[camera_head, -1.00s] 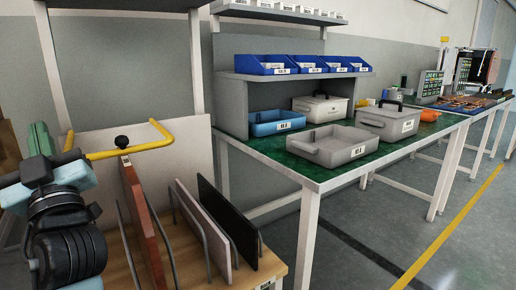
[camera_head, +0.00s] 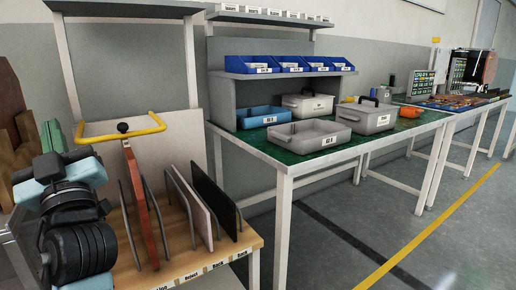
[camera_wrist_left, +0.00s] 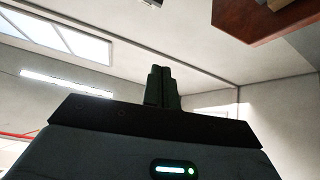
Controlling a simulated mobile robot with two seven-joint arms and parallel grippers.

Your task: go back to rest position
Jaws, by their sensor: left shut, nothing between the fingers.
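My left gripper (camera_head: 53,137) points upward at the left edge of the head view, with its green fingers together and nothing between them. Its dark, ridged wrist shows below it. In the left wrist view the closed fingers (camera_wrist_left: 163,87) stand up against the ceiling and wall, and touch nothing. My right gripper is not in view.
A wooden rack (camera_head: 215,254) with upright panels and a yellow handle (camera_head: 120,131) stands close to my left arm. A green-topped bench (camera_head: 290,158) carries grey boxes (camera_head: 307,135) and blue bins (camera_head: 262,117). Open floor (camera_head: 330,240) lies at the right.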

